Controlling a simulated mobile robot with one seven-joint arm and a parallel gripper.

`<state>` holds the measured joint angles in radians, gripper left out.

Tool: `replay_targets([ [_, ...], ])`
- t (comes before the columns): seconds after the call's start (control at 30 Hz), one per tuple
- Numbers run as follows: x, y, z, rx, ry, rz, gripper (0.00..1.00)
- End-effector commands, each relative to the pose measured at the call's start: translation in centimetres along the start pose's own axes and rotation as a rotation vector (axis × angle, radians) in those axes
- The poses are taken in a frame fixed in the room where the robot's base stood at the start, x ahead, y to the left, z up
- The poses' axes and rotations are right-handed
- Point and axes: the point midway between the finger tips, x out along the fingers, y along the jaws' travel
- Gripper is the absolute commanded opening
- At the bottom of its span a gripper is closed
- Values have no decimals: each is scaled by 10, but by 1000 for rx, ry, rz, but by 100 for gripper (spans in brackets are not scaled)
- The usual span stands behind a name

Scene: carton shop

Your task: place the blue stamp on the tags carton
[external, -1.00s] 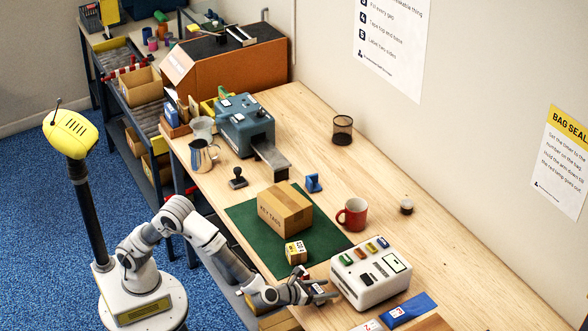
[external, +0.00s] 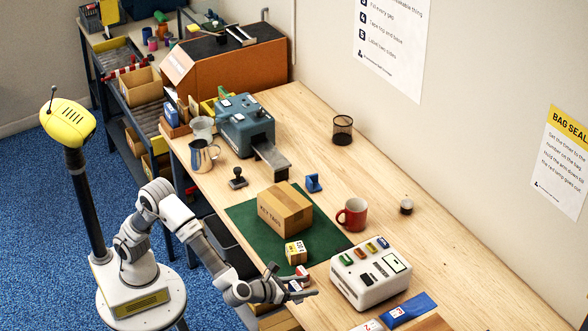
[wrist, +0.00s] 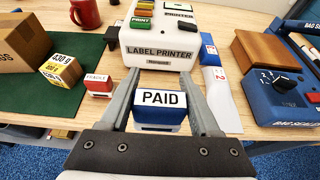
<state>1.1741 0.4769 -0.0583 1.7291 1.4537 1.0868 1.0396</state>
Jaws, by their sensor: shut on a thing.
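The blue stamp (wrist: 158,116), with a white PAID label, is between the fingers of my gripper (wrist: 162,108) in the wrist view. My gripper is shut on it. In the external view my gripper (external: 303,292) is at the front edge of the bench, in front of the green mat. The tags carton (external: 285,208) is a closed brown box marked KEY TAGS on the mat, farther back. Part of it shows at the left of the wrist view (wrist: 28,40). Its taped top looks bare.
A small yellow-and-white box (external: 296,252) and a red stamp (wrist: 98,86) stand between my gripper and the carton. The label printer (external: 370,274) is to the right. A red mug (external: 352,214) and a blue object (external: 313,184) stand behind the carton.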

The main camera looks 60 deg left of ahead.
Motion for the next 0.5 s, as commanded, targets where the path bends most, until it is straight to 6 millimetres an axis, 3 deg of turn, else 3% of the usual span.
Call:
replay_targets([
  [0.13,-14,-4,3,-1,0,1,7],
  [0.33,-15,-1,6,-4,0,9,7],
  [0.5,3,33,32,-39,-1,91,7],
])
